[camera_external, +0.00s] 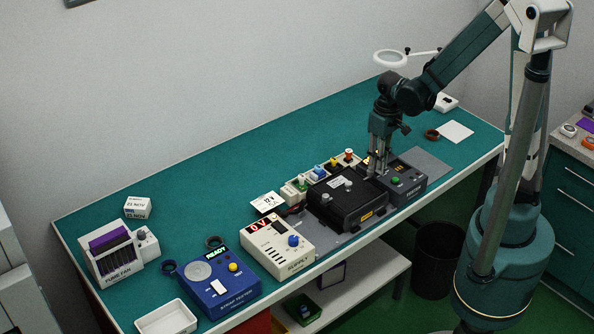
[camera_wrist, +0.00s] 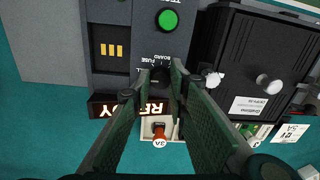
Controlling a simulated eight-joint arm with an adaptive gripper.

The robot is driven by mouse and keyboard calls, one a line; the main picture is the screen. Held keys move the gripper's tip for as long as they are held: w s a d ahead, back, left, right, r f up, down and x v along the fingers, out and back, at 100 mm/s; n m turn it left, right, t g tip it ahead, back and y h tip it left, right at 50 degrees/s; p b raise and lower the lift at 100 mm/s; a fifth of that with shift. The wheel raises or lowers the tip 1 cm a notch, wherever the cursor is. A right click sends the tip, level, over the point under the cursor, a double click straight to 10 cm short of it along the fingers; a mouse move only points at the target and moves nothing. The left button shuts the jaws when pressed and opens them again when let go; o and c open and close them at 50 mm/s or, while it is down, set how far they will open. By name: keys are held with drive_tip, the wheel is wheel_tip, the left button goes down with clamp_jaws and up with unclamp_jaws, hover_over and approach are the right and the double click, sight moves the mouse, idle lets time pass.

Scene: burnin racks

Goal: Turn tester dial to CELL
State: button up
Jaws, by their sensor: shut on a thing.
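The dark grey tester (camera_external: 410,178) stands toward the right of the bench, with a green button (camera_wrist: 168,20), gold contacts (camera_wrist: 112,50) and a lit READY display (camera_wrist: 130,108). Its small black dial (camera_wrist: 158,73) shows between my fingertips in the wrist view; BOARD and FUSE are printed beside it. My gripper (camera_external: 377,173) points down at the tester's left part and is shut on the dial. It also shows in the wrist view (camera_wrist: 160,68). The fingers partly cover the dial and its labels, so I cannot tell which setting it points to.
A black box (camera_external: 345,202) stands close to the left of the tester. Behind it is a row of holders with coloured caps (camera_external: 319,171). A cream supply (camera_external: 277,247), a blue tester (camera_external: 217,284) and a white tray (camera_external: 166,320) lie further left. The back of the bench is mostly clear.

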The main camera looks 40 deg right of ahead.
drive_tip(key=shift+m+b, duration=0.3)
drive_tip(key=shift+m, duration=0.8)
drive_tip(key=o, duration=0.9)
drive_tip(key=shift+r, duration=0.15)
drive_tip(key=shift+d+r, duration=0.15)
drive_tip(key=shift+r, duration=2.8)
drive_tip(key=shift+d+r, duration=0.15)
drive_tip(key=shift+r, duration=2.75)
drive_tip(key=shift+s, duration=0.15)
